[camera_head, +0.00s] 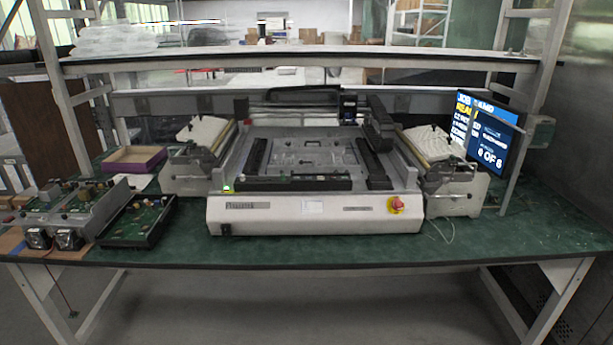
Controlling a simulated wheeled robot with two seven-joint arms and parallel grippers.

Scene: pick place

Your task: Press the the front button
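A wide machine (290,215) with a white front panel stands in the middle of the green bench. On the right of its front panel is a red knob-like button (397,204) on a yellow base. A small lit green spot (227,188) shows at the top left edge of the front panel. A small black part (226,230) sits at the panel's lower left corner. I cannot tell from the picture which of these is called the front button. Neither of my grippers is in view, and nothing touches the machine's front.
The green bench (330,252) has a clear front strip. Circuit-board fixtures (75,212) and a black tray (140,220) stand at left, with a purple-edged box (135,159) behind. A lit monitor (486,135) is at right. A shelf (300,60) crosses above.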

